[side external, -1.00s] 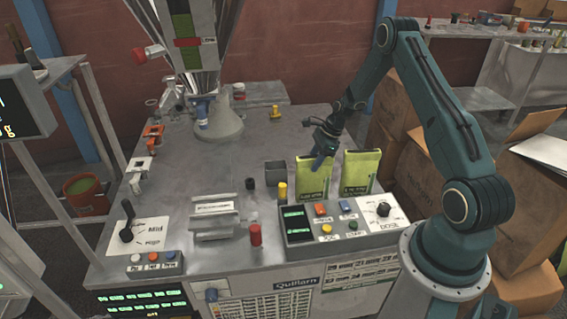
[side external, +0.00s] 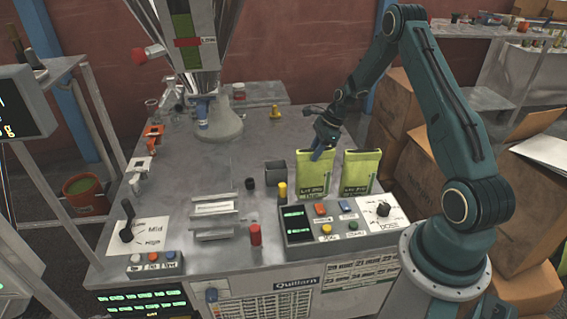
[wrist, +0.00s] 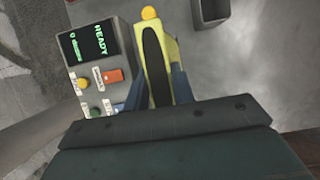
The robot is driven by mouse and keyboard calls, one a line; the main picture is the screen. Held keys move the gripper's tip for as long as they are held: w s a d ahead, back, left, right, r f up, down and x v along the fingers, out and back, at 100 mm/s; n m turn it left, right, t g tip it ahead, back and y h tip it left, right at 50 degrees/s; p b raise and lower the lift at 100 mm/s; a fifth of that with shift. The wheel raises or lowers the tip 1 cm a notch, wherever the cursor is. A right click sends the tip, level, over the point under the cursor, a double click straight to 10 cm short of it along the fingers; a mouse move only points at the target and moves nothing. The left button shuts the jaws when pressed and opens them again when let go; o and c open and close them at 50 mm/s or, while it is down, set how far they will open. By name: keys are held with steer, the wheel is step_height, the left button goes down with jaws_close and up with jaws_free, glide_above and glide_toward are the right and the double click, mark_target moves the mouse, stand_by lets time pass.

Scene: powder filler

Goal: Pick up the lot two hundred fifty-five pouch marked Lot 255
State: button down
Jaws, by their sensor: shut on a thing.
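Two yellow-green pouches are at the right of the machine table in the side view. The left pouch (side external: 313,178) has my gripper (side external: 318,154) at its top edge, and the gripper is shut on it. In the wrist view the same pouch (wrist: 146,62) shows from above, with its dark mouth between the blue fingers of my gripper (wrist: 157,90). The right pouch (side external: 361,173) stands upright just beside it, apart from the gripper. Both bear dark printing on the front, too small to read surely as Lot 255.
The control box (side external: 300,221) with coloured buttons and a dial stands just in front of the pouches. A yellow-capped post (side external: 282,191) and a grey open bin (side external: 276,172) are to the left. The table's middle is mostly clear.

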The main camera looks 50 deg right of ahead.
step_height(320, 180, up, 17)
steer(key=shift+f, duration=0.15)
stand_by(0.8)
